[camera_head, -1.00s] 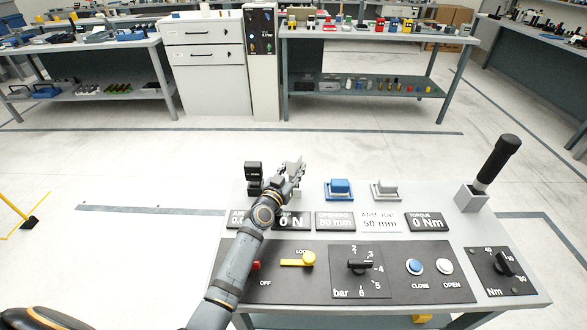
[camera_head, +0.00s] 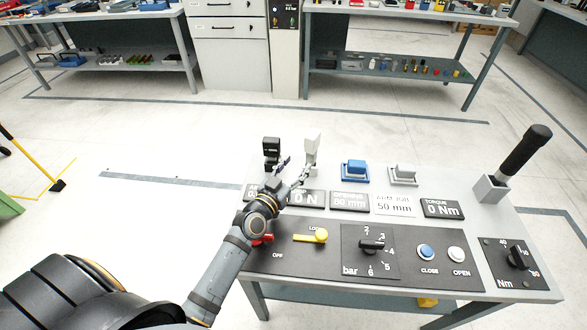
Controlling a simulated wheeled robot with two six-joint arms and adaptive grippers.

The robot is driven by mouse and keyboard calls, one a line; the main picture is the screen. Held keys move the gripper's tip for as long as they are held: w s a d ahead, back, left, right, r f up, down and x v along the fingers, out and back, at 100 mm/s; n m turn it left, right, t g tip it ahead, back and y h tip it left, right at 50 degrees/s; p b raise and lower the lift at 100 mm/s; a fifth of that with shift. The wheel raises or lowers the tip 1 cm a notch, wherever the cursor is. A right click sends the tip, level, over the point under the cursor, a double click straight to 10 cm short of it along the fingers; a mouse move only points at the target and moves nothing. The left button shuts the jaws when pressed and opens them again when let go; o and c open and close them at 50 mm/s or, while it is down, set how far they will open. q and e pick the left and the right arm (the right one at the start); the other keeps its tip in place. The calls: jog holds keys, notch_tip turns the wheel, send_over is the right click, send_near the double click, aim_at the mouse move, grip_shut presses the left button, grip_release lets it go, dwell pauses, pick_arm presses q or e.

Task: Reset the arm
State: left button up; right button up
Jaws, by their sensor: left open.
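My left arm reaches in from the bottom left over the left end of a grey control console (camera_head: 520,222). My left gripper (camera_head: 292,158) is open and empty above the console's back left corner. The wrist covers part of the left display plates. My right gripper is not in view.
The console carries a blue switch (camera_head: 355,170), a grey switch (camera_head: 403,174), a yellow lock lever (camera_head: 318,236), a pressure knob (camera_head: 372,245), CLOSE (camera_head: 426,252) and OPEN (camera_head: 457,255) buttons, and a tall black lever (camera_head: 524,152). Benches stand behind; the floor between is clear.

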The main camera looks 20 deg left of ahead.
pick_arm(q)
jog(key=shift+s, duration=0.45)
jog(key=shift+a, duration=0.1)
